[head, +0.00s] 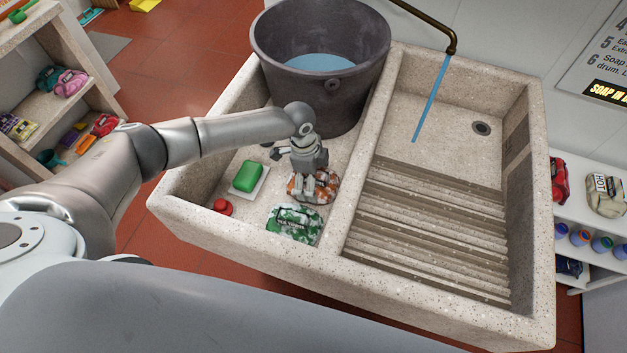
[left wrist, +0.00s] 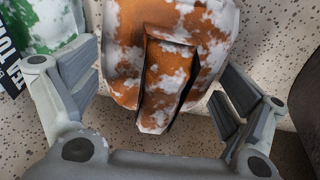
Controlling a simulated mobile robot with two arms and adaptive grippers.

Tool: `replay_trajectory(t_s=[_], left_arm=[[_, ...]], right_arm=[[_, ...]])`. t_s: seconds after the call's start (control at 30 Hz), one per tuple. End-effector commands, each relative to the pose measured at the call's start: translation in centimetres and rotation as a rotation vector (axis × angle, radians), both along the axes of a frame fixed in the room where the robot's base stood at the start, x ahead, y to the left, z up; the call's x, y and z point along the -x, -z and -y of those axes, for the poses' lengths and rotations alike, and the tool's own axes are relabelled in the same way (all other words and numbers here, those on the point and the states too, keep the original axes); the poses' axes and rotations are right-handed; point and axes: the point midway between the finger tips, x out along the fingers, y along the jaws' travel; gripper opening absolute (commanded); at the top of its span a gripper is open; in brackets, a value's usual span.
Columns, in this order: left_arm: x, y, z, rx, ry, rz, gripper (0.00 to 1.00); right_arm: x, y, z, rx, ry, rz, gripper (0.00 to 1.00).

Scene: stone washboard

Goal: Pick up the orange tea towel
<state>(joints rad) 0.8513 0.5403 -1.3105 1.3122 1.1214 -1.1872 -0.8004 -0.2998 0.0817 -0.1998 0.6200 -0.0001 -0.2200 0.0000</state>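The orange tea towel (head: 329,187), mottled orange and white, lies bunched on the floor of the left basin of the stone washboard. My left gripper (head: 313,190) is over it, pointing down. In the left wrist view the towel (left wrist: 190,25) fills the top middle, with a raised fold toward the gripper. The left gripper's fingers (left wrist: 155,72) are spread, one on each side of the towel. I cannot tell whether they touch it. My right gripper is not in view.
A green and white tea towel (head: 293,224) lies close in front, also at the left wrist view's edge (left wrist: 40,25). Left are a green soap bar (head: 246,176) and a red object (head: 222,207). A large grey bucket (head: 322,105) stands behind. The basin divider (head: 365,165) is right.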

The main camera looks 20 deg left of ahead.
Motion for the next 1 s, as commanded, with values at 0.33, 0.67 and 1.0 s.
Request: replay_trajectory(t_s=[0.33,0.67,1.0], left_arm=[[0.0,-0.1,0.0,0.000,0.000,0.000,0.60],[-0.1,-1.4,0.1,0.003,0.001,0.003,0.60],[-0.2,-8.5,0.0,0.003,0.001,0.006,0.60]], right_arm=[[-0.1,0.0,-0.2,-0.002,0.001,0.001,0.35],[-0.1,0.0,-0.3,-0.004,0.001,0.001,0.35],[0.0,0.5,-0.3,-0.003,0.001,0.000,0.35]])
